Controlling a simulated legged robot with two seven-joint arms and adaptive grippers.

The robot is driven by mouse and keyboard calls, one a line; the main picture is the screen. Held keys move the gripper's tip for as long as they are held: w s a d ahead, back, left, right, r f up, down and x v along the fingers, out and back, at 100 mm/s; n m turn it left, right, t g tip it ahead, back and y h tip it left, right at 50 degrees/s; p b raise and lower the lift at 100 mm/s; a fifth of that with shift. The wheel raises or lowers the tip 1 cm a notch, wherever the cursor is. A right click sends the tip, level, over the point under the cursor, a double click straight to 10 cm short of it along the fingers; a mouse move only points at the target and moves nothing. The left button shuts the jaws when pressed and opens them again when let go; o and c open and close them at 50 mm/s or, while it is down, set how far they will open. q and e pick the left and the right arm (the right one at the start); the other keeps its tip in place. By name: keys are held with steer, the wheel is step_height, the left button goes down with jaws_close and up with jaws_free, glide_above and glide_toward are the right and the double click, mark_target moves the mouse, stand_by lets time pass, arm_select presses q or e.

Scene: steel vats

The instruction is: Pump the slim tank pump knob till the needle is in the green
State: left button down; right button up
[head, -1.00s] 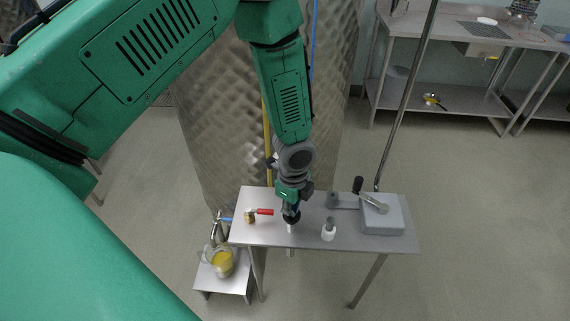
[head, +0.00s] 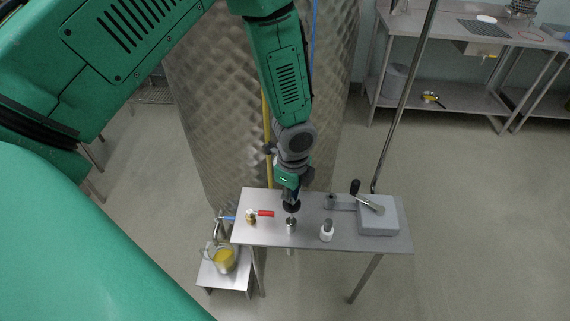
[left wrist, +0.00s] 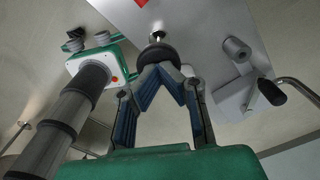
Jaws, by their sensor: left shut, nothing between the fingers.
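The pump knob (head: 291,206) is a dark round knob above a short steel body (head: 291,223) on the small steel table. The slim tank (head: 215,105) is a tall dimpled steel vat behind the table. My left gripper (head: 293,199) is shut and empty, pointing down at the top of the knob. In the left wrist view the fingertips of my left gripper (left wrist: 160,68) meet at the dark knob (left wrist: 157,54); I cannot tell whether they touch it. No gauge or needle can be made out. My right gripper is not in view.
On the table (head: 308,241) stand a red-handled valve (head: 264,213) at left, a small white fitting (head: 326,232) right of the pump, and a grey box (head: 379,217) with a black-knobbed lever. A jug of yellow liquid (head: 224,259) stands on a low stand at left.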

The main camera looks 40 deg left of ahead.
mark_target(291, 217)
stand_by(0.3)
arm_select(q)
steer(key=shift+s+f+b, duration=0.1)
steer(key=shift+f+b, duration=2)
steer(key=shift+f, duration=1.3)
step_height(291, 217, up, 5)
steer(key=p, duration=0.4)
steer(key=shift+r, duration=0.9)
steer(key=shift+f+b, duration=2.05)
steer(key=shift+f, duration=1.35)
step_height(291, 217, up, 5)
steer(key=p, duration=0.4)
steer(key=shift+p, duration=0.35)
steer(key=shift+r, duration=0.9)
